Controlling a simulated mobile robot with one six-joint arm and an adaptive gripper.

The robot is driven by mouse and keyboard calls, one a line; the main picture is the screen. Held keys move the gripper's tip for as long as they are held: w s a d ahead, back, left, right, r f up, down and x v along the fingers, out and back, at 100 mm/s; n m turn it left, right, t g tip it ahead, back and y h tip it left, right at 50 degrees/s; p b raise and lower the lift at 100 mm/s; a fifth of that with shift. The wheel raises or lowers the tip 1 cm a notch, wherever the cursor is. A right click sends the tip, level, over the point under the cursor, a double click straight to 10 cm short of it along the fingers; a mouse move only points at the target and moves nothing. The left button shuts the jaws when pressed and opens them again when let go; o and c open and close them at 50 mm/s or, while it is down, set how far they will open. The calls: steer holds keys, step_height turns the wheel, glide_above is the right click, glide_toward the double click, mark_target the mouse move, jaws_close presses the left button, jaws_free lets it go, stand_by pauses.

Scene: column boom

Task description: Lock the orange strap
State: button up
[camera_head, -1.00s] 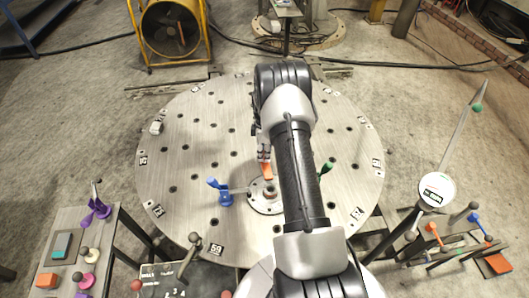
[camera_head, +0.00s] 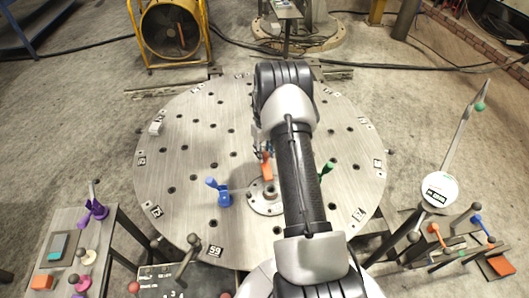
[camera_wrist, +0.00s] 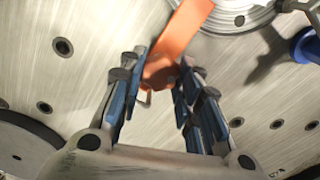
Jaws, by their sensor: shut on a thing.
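The orange strap (camera_head: 267,172) is at the central hub of the round metal table, beside my arm. In the wrist view, the orange strap (camera_wrist: 186,30) runs from the hub's rim down between my fingers. My gripper (camera_wrist: 160,72) is shut on its rounded near end, with a finger on each side. In the head view, my gripper (camera_head: 264,148) is partly hidden by my arm. The metal hub (camera_head: 265,206) is partly covered by my forearm. I cannot tell whether the strap touches the tabletop.
A blue lever (camera_head: 218,190) stands left of the hub and a green one (camera_head: 327,171) right of it. The round table (camera_head: 185,150) has several holes and is otherwise mostly clear. Side stands with small coloured parts are at left (camera_head: 65,225) and right (camera_head: 450,245).

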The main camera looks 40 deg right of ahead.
steer(key=m, duration=0.5)
steer(key=shift+m, duration=0.3)
steer(key=m, duration=0.5)
steer(key=shift+m, duration=0.3)
steer(key=m, duration=0.5)
steer(key=shift+b, duration=0.35)
steer(key=m, duration=0.5)
steer(key=shift+m, duration=0.5)
steer(key=o, duration=0.8)
